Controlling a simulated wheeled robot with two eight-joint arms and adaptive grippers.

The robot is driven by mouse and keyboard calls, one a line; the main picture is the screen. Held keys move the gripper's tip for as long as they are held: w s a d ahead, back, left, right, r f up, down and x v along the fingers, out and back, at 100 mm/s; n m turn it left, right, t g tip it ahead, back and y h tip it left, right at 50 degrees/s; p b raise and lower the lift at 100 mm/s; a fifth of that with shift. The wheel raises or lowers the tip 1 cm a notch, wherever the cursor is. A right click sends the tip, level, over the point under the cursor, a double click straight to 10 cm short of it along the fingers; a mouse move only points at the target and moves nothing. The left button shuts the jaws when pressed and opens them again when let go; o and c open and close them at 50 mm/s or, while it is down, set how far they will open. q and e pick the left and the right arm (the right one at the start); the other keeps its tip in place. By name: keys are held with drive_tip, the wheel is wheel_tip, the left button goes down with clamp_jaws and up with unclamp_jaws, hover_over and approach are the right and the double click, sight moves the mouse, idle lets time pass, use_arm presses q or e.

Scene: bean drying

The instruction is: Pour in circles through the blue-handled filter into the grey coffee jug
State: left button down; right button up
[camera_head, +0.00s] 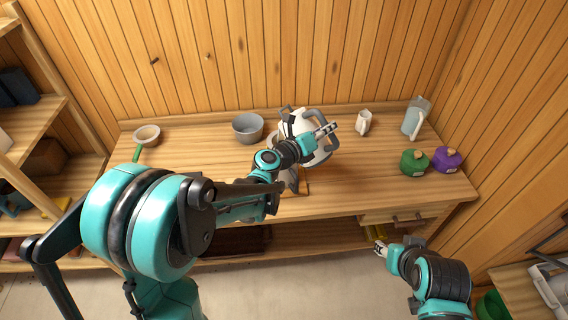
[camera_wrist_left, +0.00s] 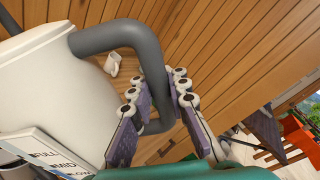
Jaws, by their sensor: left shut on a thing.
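My left gripper (camera_head: 327,130) is shut on the dark grey handle (camera_wrist_left: 130,38) of a white kettle (camera_head: 297,124). The kettle is held over the middle of the bench and looks tilted. In the left wrist view the handle runs between my purple-padded fingers (camera_wrist_left: 160,100), and the white body (camera_wrist_left: 50,90) fills the left side. A grey vessel (camera_head: 288,177) shows partly below my left wrist; it may be the coffee jug. My arm and the kettle hide much of that spot, and I cannot make out a blue-handled filter. My right gripper (camera_head: 380,248) hangs before the bench, jaws unclear.
On the bench stand a green-handled strainer (camera_head: 147,133), a grey bowl (camera_head: 248,127), a white mug (camera_head: 363,122), a pale blue-grey jug (camera_head: 412,120), a green canister (camera_head: 414,161) and a purple canister (camera_head: 446,159). The bench's front right is clear. Shelves stand at left.

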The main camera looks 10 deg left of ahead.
sight(335, 141)
use_arm(q)
drive_tip(key=shift+s, duration=0.15)
drive_tip(key=shift+s+d, duration=0.1)
drive_tip(key=shift+s, duration=0.8)
idle(0.4)
drive_tip(key=shift+s+d, duration=0.25)
drive_tip(key=shift+d, duration=0.25)
drive_tip(key=shift+s+d, duration=0.2)
drive_tip(key=shift+d, duration=0.25)
drive_tip(key=shift+w+d, duration=0.1)
